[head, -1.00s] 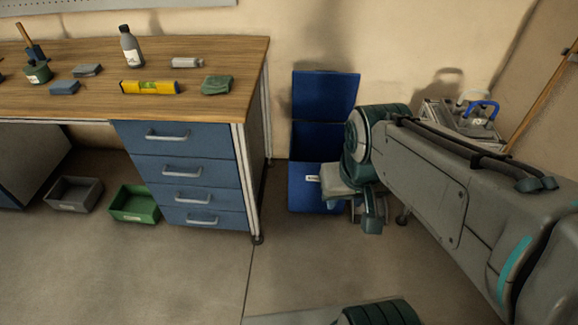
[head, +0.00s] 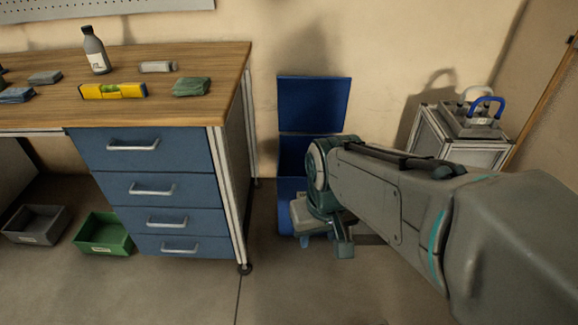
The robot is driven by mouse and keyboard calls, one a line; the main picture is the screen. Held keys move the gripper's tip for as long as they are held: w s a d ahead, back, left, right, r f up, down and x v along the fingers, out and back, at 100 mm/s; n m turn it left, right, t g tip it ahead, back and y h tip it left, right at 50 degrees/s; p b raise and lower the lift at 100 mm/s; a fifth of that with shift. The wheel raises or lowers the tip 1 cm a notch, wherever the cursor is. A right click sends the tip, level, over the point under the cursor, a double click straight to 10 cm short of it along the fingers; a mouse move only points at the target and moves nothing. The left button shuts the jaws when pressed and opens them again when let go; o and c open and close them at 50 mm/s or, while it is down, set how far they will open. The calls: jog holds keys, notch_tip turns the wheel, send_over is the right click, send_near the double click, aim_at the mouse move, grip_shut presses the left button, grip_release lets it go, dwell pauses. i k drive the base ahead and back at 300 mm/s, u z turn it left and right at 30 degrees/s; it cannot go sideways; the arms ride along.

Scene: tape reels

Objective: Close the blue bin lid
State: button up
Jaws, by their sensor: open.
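The blue bin (head: 287,222) stands on the floor against the wall, right of the workbench. Its blue lid (head: 313,104) is up, leaning back near the wall, and the dark opening shows below it. My gripper (head: 343,248) is at the front of the bin in the picture, pointing downward, and my arm covers the bin's right part. The jaws are open and I see nothing between them. I cannot tell whether the gripper touches the bin.
The workbench (head: 150,58) with blue drawers stands close on the left. A green bin (head: 104,236) and a grey bin (head: 36,226) sit on the floor below it. A small cart (head: 462,150) stands at the right. Floor in front is clear.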

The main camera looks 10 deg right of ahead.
aim_at(306, 104)
jog(key=z, duration=0.35)
jog(key=i, duration=1.7)
jog(key=z, duration=0.55)
